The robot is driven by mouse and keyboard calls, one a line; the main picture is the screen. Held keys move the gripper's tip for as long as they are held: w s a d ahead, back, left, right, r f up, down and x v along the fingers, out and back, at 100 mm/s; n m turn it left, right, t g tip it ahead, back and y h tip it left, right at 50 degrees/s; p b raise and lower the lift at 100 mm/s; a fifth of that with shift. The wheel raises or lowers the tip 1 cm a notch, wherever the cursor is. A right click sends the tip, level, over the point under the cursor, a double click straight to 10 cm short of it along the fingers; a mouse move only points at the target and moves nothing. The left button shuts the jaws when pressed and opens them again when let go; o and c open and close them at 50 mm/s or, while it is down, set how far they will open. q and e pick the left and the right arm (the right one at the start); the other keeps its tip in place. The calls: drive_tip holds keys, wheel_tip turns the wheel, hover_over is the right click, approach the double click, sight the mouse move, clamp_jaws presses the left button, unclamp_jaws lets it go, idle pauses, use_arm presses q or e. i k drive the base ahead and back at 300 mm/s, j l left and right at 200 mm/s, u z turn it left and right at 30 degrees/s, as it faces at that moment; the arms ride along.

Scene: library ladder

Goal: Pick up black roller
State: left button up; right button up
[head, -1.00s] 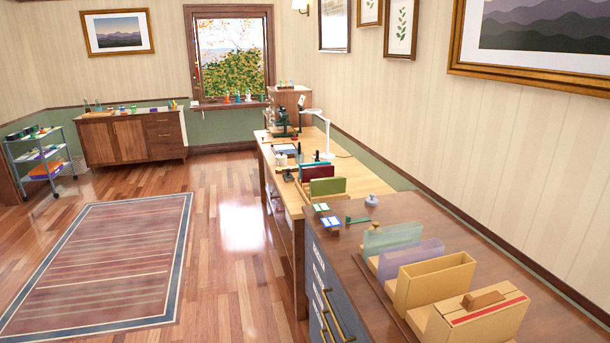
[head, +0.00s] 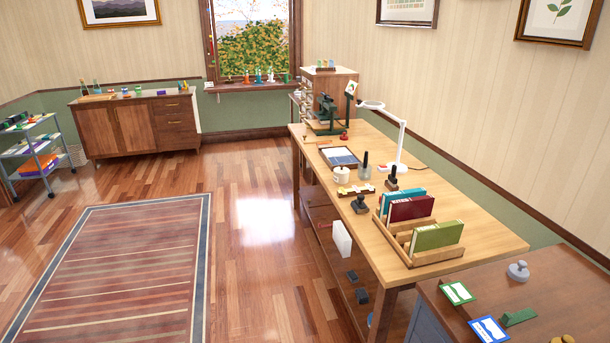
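No black roller can be made out for certain at this size. Several small dark items are on the wooden workbench (head: 478,240): a dark knobbed block (head: 361,204) near its front left edge, a dark upright-handled piece (head: 391,179) and another thin dark upright piece (head: 365,163). I cannot tell whether one of them is the roller. Two dark blocks (head: 362,296) also show on the shelf under the bench. Neither of my grippers is in view.
A book rack (head: 436,257), white lamp (head: 402,145), blue-grey tray (head: 340,157) and dark green press (head: 326,112) stand on the bench. A brown-topped cabinet (head: 560,280) is at lower right. The floor left of the bench is clear, with a striped rug (head: 120,270).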

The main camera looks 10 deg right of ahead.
sight(360, 207)
drive_tip(key=i+j+z, duration=0.15)
drive_tip(key=i+z, duration=0.15)
drive_tip(key=i, duration=0.25)
drive_tip(key=i+j+z, duration=0.25)
drive_tip(key=i, duration=0.3)
drive_tip(key=i+j+z, duration=0.3)
drive_tip(key=i, duration=0.2)
